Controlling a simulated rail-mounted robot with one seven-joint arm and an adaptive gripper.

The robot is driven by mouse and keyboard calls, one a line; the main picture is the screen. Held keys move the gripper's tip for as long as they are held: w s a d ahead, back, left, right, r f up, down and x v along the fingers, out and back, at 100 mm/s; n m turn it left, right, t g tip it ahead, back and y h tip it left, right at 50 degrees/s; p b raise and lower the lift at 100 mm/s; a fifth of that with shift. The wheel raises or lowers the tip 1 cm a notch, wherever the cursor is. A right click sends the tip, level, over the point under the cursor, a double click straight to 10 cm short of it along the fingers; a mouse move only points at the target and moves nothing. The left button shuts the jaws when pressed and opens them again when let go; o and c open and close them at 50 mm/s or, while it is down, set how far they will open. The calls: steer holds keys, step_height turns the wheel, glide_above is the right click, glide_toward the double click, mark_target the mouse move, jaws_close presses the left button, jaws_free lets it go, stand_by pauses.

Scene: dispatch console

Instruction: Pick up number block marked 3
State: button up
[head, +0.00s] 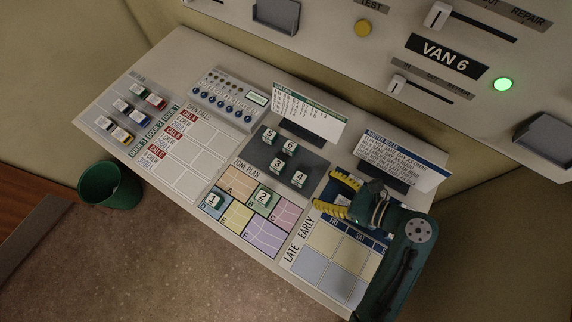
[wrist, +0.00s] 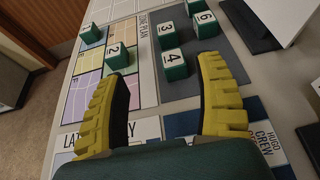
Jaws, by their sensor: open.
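The number block marked 3 (head: 277,165) is a green cube with a white numbered top, standing on the dark grey pad (head: 262,158). It also shows in the wrist view (wrist: 168,36). Block 4 (head: 298,178) stands close beside it, nearer my gripper (head: 323,193). My gripper is open and empty, above the right part of the desk near the late/early board. In the wrist view its yellow fingers (wrist: 168,70) are spread wide, with blocks 4 (wrist: 174,66) and 3 showing beyond the gap between them.
Blocks 5 (head: 268,134) and 6 (head: 289,147) stand on the same pad. Blocks 1 (head: 213,201) and 2 (head: 264,197) stand on the coloured zone plan (head: 236,216). Upright cards (head: 308,113) and (head: 402,160) stand behind. A green bin (head: 110,186) is on the floor.

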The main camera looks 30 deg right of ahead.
steer(key=b, duration=0.2)
glide_toward(282, 167)
steer(key=x, duration=0.5)
steer(key=shift+a, duration=0.3)
steer(key=b+x, duration=0.1)
steer(key=x, duration=0.1)
steer(key=b+x, duration=0.1)
steer(key=x, duration=0.2)
steer(key=shift+w+d+f, duration=0.15)
steer(key=shift+w, duration=0.1)
steer(key=shift+s, duration=0.1)
steer(key=c, duration=1.1)
steer(key=shift+c, duration=0.2)
